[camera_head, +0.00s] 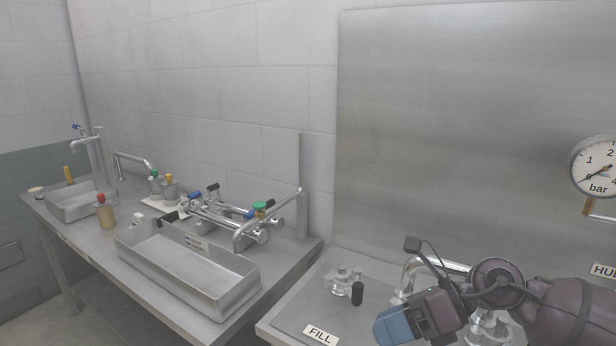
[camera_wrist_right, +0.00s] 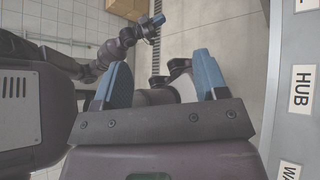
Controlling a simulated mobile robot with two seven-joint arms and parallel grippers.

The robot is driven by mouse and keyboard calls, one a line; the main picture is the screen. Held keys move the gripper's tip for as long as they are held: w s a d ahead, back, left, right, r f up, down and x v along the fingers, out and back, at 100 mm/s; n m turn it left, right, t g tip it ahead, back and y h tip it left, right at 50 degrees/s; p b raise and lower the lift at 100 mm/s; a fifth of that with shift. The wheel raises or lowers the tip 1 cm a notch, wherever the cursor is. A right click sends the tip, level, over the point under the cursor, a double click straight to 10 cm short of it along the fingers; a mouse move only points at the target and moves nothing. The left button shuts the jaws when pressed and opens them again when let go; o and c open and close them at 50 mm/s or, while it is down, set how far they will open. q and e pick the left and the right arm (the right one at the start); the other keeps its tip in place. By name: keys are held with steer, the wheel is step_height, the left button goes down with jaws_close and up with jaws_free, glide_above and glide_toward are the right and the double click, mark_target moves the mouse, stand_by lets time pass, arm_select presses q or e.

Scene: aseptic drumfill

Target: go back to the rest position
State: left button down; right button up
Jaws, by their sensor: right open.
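My right gripper (camera_head: 392,326) is at the lower right of the head view, above the front of the FILL bench, with its blue fingers pointing left. In the right wrist view its two blue fingers (camera_wrist_right: 162,75) stand well apart with nothing between them, so it is open and empty. Behind them are the floor and dark parts of my own body. My left gripper is outside the head view.
A bench with a FILL label (camera_head: 320,335) carries a clear fitting with a black handle (camera_head: 357,292) and a bent metal pipe (camera_head: 412,268) close to my right wrist. A pressure gauge (camera_head: 596,167) hangs at right. The left bench holds a steel tray (camera_head: 185,290), valves and bottles.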

step_height(320, 180, up, 5)
steer(key=w+m+t+y, duration=0.1)
steer(key=m+t+y, duration=0.3)
steer(key=m+t, duration=1.1)
steer(key=d+f+m+t+h, duration=0.3)
steer(key=d+f+m+h, duration=0.65)
steer(key=m+h, duration=0.8)
steer(key=s+d+f+m+g+h, duration=0.2)
steer(key=s+d+f+m+g, duration=0.45)
steer(key=s+f+m, duration=0.35)
steer(key=s+f+m+g+y, duration=0.1)
steer(key=s+f+m+g, duration=0.1)
steer(key=s+f+g, duration=0.35)
steer(key=s+f+m+g+y, duration=0.1)
steer(key=s+f+g, duration=0.1)
steer(key=s, duration=0.6)
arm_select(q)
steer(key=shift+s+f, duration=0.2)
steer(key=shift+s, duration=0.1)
arm_select(e)
steer(key=w+f+t, duration=0.7)
steer(key=f, duration=0.2)
steer(key=shift+w+a+f+n+t, duration=0.2)
steer(key=shift+a+f+n+t, duration=0.1)
steer(key=shift+n+t, duration=0.1)
